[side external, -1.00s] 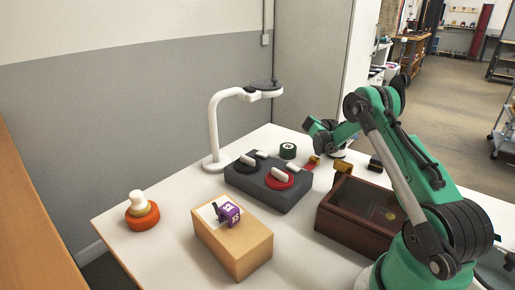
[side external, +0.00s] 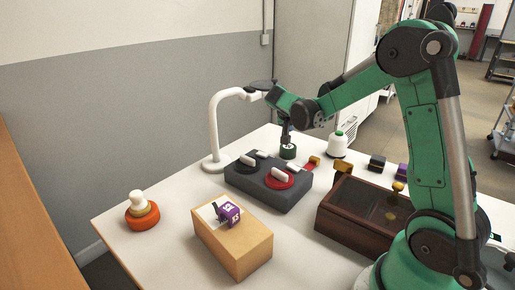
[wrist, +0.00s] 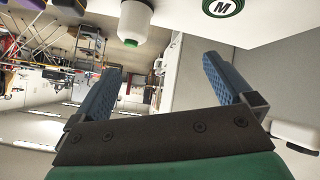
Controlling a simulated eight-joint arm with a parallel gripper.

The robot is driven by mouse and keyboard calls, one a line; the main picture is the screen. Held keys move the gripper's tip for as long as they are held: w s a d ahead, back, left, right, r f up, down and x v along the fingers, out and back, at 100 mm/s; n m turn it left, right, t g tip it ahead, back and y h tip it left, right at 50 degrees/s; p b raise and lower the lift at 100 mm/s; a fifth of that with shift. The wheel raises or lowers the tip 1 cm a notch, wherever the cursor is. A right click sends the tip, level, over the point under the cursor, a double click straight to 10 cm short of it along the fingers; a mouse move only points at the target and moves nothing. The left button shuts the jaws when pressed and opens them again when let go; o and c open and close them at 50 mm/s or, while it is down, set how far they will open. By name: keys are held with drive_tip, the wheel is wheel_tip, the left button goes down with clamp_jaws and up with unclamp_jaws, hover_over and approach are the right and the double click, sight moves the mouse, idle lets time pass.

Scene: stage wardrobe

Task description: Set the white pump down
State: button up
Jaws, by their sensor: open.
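A white bottle-like body with a green top, which may be the white pump, stands upright at the back of the table (side external: 337,146). It also shows upside down at the top of the wrist view (wrist: 134,22). My gripper (side external: 287,143) is over the back of the table, to the left of this white thing and apart from it. In the wrist view my gripper's two blue fingers (wrist: 165,80) are spread, with nothing between them. A green round piece (side external: 288,153), marked M in the wrist view (wrist: 222,7), is just below my gripper.
A dark box (side external: 270,196) with white handles and a red disc stands mid-table. A wooden block (side external: 240,255) bears a purple piece (side external: 230,213). A brown lidded case (side external: 345,235) is at right, a white lamp (side external: 214,130) at back left, an orange-based white knob (side external: 141,216) at left.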

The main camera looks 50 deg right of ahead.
drive_tip(key=s+a+n+t+y, duration=0.2)
drive_tip(key=a+n+y, duration=0.1)
drive_tip(key=a, duration=0.5)
drive_tip(key=s+a+r+n+t+y, duration=0.1)
drive_tip(key=s+a+n+t+y, duration=0.1)
drive_tip(key=a+n, duration=0.3)
drive_tip(key=s+a+n+t+y, duration=0.3)
drive_tip(key=a+n+y, duration=0.2)
drive_tip(key=a, duration=0.7)
drive_tip(key=shift+a+r, duration=0.2)
drive_tip(key=shift+a, duration=0.15)
